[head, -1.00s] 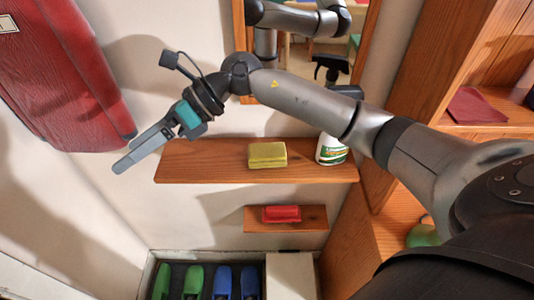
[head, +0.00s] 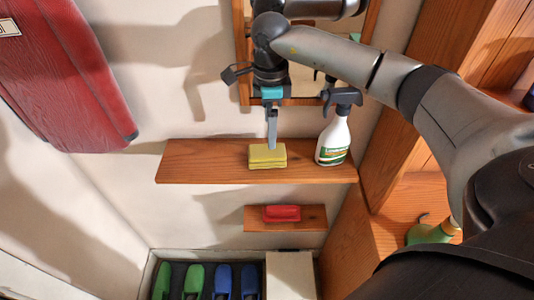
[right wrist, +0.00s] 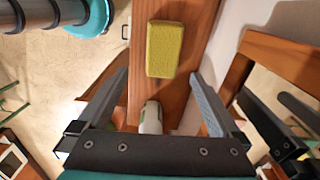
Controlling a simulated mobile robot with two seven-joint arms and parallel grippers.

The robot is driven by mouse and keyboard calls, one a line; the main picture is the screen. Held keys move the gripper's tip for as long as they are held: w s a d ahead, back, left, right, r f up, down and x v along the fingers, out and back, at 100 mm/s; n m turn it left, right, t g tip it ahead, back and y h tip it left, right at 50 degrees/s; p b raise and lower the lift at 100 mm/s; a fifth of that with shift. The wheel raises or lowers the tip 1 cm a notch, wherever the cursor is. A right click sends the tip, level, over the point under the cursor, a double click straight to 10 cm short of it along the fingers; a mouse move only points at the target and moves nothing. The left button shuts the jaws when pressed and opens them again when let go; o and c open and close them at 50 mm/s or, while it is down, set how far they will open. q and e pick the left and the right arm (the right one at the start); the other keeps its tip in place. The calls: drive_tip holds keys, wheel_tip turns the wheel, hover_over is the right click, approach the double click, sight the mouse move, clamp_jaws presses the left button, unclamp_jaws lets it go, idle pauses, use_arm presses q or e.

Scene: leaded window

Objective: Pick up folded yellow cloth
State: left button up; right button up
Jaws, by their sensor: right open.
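The folded yellow cloth (head: 267,156) lies on the upper wooden shelf (head: 205,162), right of its middle. In the right wrist view the cloth (right wrist: 163,48) lies ahead of the fingertips, between their lines. My right gripper (head: 271,143) points down over the cloth, close to its back edge in the head view. In the right wrist view my right gripper (right wrist: 157,85) has its fingers wide apart with nothing gripped. I cannot tell the exact gap between fingertips and cloth. My left gripper is not in view.
A white spray bottle (head: 333,140) with a dark trigger stands right of the cloth. A smaller shelf below holds a red object (head: 281,213). A framed mirror-like pane (head: 242,60) is behind my arm. A red panel (head: 70,80) hangs at left. The shelf's left part is clear.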

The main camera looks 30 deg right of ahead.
sight(269, 152)
wheel_tip(269, 152, down, 3)
drive_tip(key=shift+w+f+p, duration=0.15)
drive_tip(key=shift+f+p, duration=0.15)
drive_tip(key=shift+f, duration=1.05)
drive_tip(key=shift+w+f+p, duration=0.1)
drive_tip(key=shift+f+p, duration=0.15)
drive_tip(key=shift+f, duration=1.05)
drive_tip(key=shift+c, duration=0.4)
drive_tip(key=c, duration=1.2)
drive_tip(key=shift+o, duration=0.2)
drive_tip(key=shift+r, duration=0.1)
wheel_tip(269, 152, up, 20)
drive_tip(key=b, duration=0.1)
